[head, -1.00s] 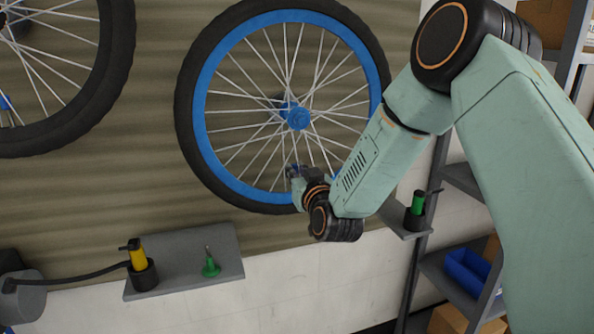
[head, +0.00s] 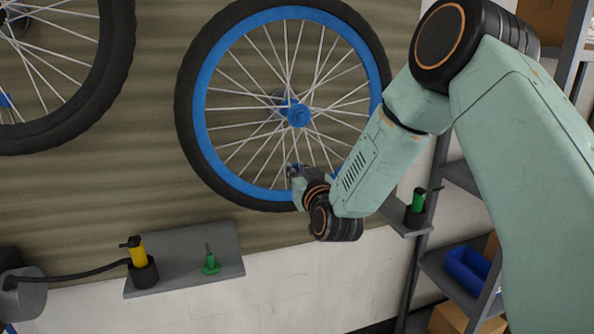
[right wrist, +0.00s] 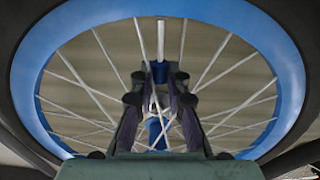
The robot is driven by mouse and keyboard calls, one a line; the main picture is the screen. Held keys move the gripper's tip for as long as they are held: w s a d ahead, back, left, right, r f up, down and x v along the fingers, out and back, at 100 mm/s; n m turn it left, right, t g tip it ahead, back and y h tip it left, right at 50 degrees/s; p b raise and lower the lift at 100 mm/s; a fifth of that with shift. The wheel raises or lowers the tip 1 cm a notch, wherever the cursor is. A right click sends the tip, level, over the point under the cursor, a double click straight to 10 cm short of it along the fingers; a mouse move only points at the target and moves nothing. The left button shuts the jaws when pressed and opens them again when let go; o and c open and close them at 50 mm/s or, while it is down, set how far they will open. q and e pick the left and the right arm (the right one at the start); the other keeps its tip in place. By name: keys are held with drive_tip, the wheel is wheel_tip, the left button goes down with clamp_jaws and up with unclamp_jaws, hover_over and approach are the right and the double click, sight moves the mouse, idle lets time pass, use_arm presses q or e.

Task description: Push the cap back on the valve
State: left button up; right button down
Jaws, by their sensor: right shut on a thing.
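My right gripper (head: 294,171) reaches the lower part of the blue-rimmed wheel (head: 207,146), just inside the rim. In the right wrist view its two dark fingers (right wrist: 159,76) are closed on a small blue cap (right wrist: 159,70). A pale straight piece (right wrist: 160,38) runs between the rim and the cap; I cannot tell whether it is the valve or a spoke. Whether the cap touches the valve is also unclear. The blue hub (right wrist: 156,130) shows behind the fingers. My left gripper is not in view.
A grey shelf (head: 190,282) at lower left holds a yellow bottle (head: 137,252) and a green-handled tool (head: 211,264). A green bottle (head: 418,200) stands on a small shelf at right. Another wheel (head: 112,80) is at upper left. Spokes surround the gripper.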

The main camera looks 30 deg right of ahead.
drive_tip(key=shift+f, duration=0.35)
idle(0.6)
drive_tip(key=c, duration=1.3)
unclamp_jaws()
drive_tip(key=shift+o, duration=0.6)
drive_tip(key=shift+o, duration=1.3)
drive_tip(key=shift+s, duration=0.1)
drive_tip(key=p+v, duration=0.2)
drive_tip(key=v, duration=0.8)
drive_tip(key=shift+p, duration=0.35)
